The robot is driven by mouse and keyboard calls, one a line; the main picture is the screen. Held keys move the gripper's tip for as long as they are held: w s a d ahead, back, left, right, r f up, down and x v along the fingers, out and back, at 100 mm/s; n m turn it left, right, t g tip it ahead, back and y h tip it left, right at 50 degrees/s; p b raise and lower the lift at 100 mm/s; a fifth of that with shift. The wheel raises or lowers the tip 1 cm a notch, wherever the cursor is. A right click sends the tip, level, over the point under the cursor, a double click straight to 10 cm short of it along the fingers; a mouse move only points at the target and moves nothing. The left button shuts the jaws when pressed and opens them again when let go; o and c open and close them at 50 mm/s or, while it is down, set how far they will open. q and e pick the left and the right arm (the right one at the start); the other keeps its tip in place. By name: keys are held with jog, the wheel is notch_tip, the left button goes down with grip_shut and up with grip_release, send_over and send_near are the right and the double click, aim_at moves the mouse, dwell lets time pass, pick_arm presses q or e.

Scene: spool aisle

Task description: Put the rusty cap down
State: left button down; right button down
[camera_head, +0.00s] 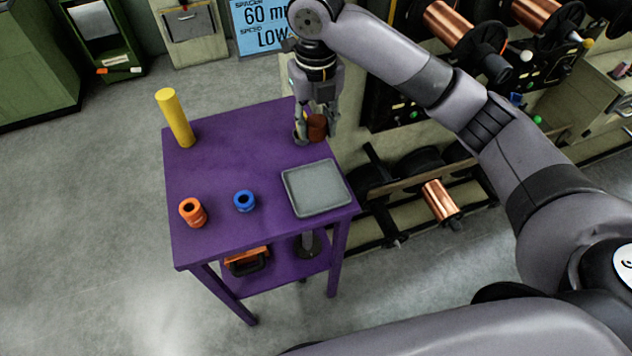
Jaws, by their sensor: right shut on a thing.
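The rusty cap (317,128) is a small reddish-brown cylinder at the far right corner of the purple table (235,165). My right gripper (316,131) points down there, shut on the cap with a finger on either side. The fingers hide part of it. I cannot tell whether the cap touches the tabletop or hangs just over it. My left gripper is not in view.
A grey tray (290,197) lies at the table's near right. A blue ring (244,201) and an orange spool (193,212) stand near the front, a yellow cylinder (175,118) at the far left. The table's middle is clear. Copper spool racks (440,200) stand close on the right.

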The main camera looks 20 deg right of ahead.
aim_at(316, 188)
notch_tip(316, 188, down, 19)
jog(key=p, duration=0.3)
jog(key=shift+p, duration=0.35)
jog(key=c, duration=1.1)
grip_release()
jog(key=shift+r+b, duration=1.15)
jog(key=shift+r, duration=4.85)
